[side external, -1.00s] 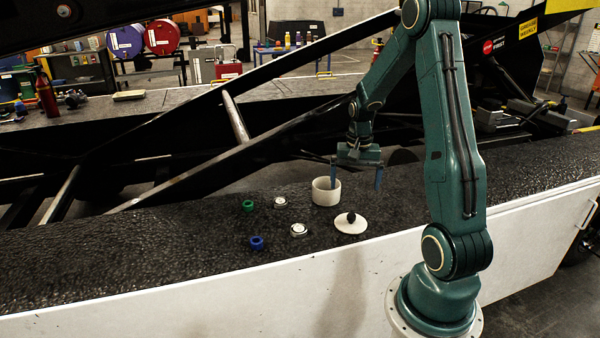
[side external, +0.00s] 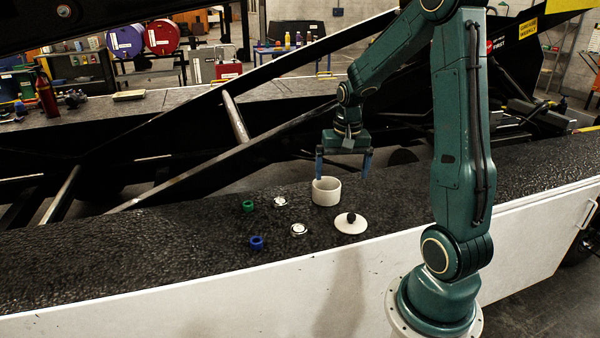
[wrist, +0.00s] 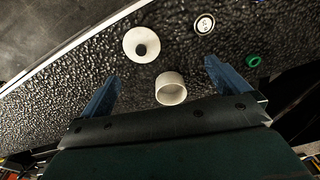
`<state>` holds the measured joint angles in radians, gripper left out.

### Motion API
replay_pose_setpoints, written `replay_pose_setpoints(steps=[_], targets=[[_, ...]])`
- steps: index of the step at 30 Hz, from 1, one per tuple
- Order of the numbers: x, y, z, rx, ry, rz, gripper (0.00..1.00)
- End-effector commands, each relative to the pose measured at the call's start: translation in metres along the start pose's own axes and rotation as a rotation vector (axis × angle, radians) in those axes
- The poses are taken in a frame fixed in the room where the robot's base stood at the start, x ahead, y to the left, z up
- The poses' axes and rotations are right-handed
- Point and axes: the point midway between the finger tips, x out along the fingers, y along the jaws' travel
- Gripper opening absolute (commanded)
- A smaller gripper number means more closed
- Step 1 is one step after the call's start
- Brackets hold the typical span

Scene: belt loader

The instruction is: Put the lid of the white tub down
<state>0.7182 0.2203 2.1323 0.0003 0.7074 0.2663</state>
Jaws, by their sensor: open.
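The white tub (side external: 326,192) stands upright and uncovered on the black belt; it also shows in the wrist view (wrist: 170,90). Its white lid (side external: 351,224) with a dark knob lies flat on the belt in front of and to the right of the tub, apart from it. In the wrist view the lid (wrist: 141,44) is beyond the tub. My gripper (side external: 343,178) is open and empty. Its blue fingers are spread wide just above and behind the tub, and in the wrist view (wrist: 163,73) the tub appears between them.
A green ring (side external: 248,205), a blue ring (side external: 257,243) and two small round silver-white pieces (side external: 280,202) (side external: 299,230) lie on the belt (side external: 140,260) to the left. The white side panel (side external: 250,300) bounds the belt in front. Dark frame bars run behind.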

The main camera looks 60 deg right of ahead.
Motion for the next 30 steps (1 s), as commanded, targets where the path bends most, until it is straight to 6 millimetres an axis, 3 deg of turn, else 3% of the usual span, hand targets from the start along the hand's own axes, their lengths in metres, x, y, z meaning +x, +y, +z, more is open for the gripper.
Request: replay_pose_setpoints(steps=[6,15,22,30], targets=[[-0.048,-0.037,0.04,-0.185,0.075,-0.036,1.0],[-0.099,-0.066,0.105,-0.433,0.169,-0.093,1.0],[-0.126,-0.073,0.158,-0.619,0.24,-0.145,1.0],[-0.145,-0.066,0.213,-0.828,0.321,-0.214,1.0]])
